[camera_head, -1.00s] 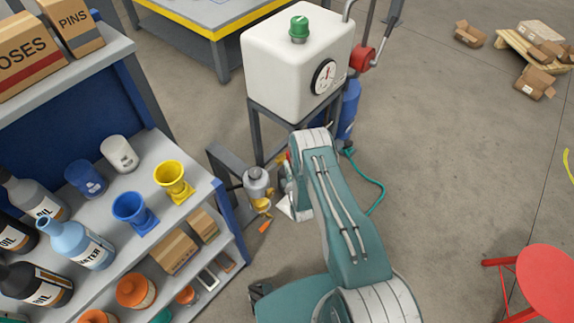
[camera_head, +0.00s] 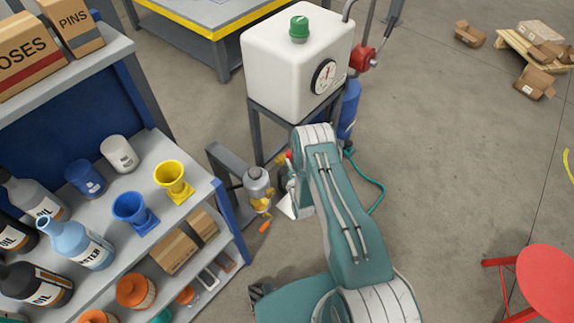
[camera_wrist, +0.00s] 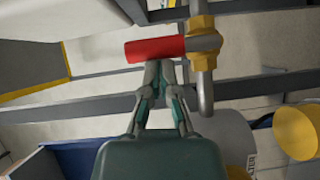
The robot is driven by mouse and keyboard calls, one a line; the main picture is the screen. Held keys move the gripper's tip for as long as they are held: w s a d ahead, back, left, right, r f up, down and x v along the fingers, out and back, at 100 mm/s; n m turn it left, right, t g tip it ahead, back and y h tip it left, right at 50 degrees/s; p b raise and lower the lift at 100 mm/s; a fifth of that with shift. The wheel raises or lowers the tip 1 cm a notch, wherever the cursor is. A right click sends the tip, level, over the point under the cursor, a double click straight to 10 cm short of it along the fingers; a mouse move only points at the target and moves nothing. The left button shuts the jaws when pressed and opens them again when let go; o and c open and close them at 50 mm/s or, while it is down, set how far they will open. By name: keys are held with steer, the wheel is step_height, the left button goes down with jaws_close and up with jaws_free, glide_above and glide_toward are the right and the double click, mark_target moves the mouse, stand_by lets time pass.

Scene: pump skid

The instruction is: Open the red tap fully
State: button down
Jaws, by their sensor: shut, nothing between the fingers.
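The red tap handle (camera_wrist: 155,49) shows in the wrist view as a red lever running left from a brass valve body (camera_wrist: 203,38) on a grey pipe. My gripper (camera_wrist: 160,66) is shut and empty, its fingertips at the lower edge of the red lever. I cannot tell whether they touch it. In the head view a small red part of the tap (camera_head: 287,155) shows just left of my arm, below the white tank (camera_head: 290,60). My arm hides most of the tap and the gripper there.
A shelf (camera_head: 215,185) with bottles, funnels and boxes stands on the left. A grey and brass fitting (camera_head: 257,185) hangs close to my arm. A green hose (camera_head: 375,195) lies behind it. A red stool (camera_head: 550,285) is at right; the floor between is clear.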

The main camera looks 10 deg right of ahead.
steer(key=shift+w+d, duration=0.1)
steer(key=w+d+f+m+g+y, duration=0.1)
steer(key=w+d+m+g+y, duration=0.3)
steer(key=m, duration=0.4)
steer(key=d+g, duration=0.1)
steer(key=g, duration=0.1)
steer(key=shift+d+f+g, duration=0.15)
steer(key=shift+d+g, duration=0.1)
steer(key=shift+g, duration=0.05)
stand_by(0.3)
steer(key=shift+r, duration=0.85)
